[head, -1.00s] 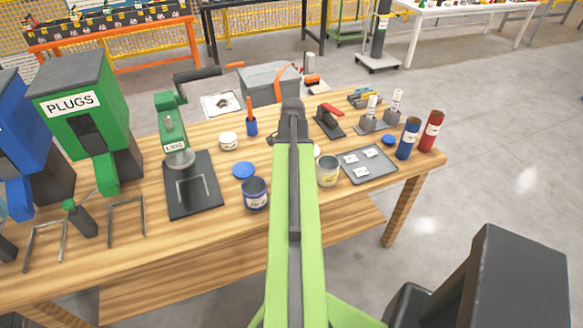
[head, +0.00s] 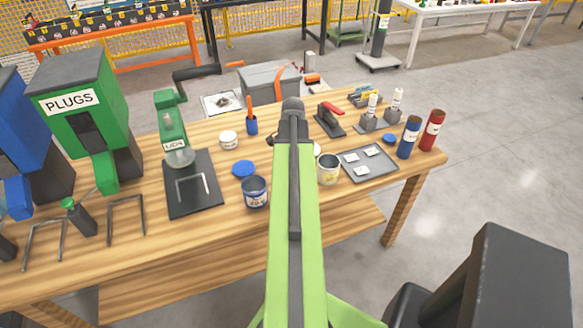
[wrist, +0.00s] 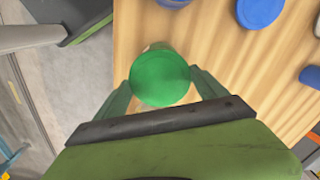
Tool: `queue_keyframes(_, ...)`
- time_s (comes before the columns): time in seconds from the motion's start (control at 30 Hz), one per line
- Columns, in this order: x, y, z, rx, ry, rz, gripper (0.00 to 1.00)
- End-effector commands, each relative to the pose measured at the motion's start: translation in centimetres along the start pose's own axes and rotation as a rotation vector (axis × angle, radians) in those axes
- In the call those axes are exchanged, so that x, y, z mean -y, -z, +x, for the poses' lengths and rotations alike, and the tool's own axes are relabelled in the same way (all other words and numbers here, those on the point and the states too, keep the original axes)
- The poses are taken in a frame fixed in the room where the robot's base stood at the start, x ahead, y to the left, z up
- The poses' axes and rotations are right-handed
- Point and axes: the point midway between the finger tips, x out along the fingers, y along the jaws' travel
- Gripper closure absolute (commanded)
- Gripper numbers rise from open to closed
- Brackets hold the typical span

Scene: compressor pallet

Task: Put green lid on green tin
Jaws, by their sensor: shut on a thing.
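The green lid (wrist: 160,78) is between the two fingertips of my gripper (wrist: 160,86) in the wrist view, seen from above, with one finger on each side. My gripper is shut on it. A small pale edge (wrist: 157,46) shows just beyond the lid, so something lies under it, mostly hidden. I cannot tell whether this is the green tin, or whether the lid touches it. In the head view my own arm hides the gripper and lid. No tin there is clearly green. An open tin with a pale label (head: 328,170) stands right of my arm.
A blue tin (head: 255,192) stands near the table's front edge, with a blue lid (head: 243,168) behind it; that lid also shows in the wrist view (wrist: 258,12). A grey tray (head: 368,166) lies to the right.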

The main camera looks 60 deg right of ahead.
Motion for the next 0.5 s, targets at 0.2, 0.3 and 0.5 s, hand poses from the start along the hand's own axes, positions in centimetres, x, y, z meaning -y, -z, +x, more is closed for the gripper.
queue_keyframes(0.2,-0.01,0.01,0.1,0.0,0.0,0.0,0.57)
queue_keyframes(0.3,-0.01,0.01,0.1,0.0,0.0,0.0,0.57)
queue_keyframes(0.5,-0.01,0.01,0.1,0.0,0.0,0.0,0.0)
